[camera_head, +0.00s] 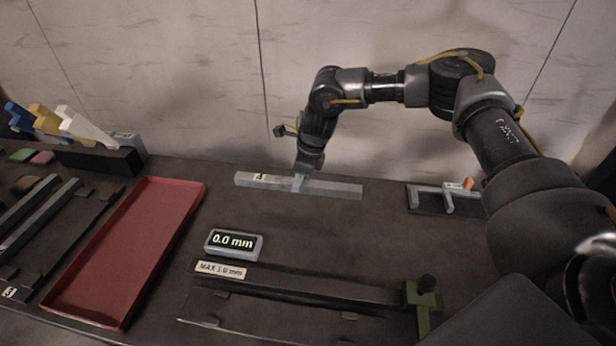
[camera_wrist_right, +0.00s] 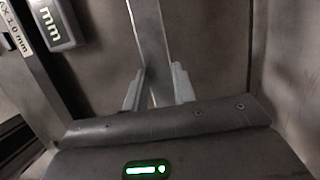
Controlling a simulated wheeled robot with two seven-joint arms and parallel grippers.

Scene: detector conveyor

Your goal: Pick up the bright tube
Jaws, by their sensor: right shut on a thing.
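The bright tube (camera_head: 335,188) is a long, light grey square bar with a small marked label near its left end. It lies roughly left to right at the back of the dark table; I cannot tell whether it is touching the table or slightly raised. In the right wrist view the tube (camera_wrist_right: 150,40) runs between the two fingers of the gripper (camera_wrist_right: 157,88). The fingers hide part of the tube. My left gripper is not in view.
A red tray (camera_head: 68,290) lies left of centre, with darker bars (camera_head: 40,213) further left. A 0.0 mm display (camera_head: 234,243) and a dark gauge rail (camera_head: 310,289) with a green clamp (camera_head: 423,300) are in front. A grey bracket (camera_head: 447,198) stands right. Table around the tube is clear.

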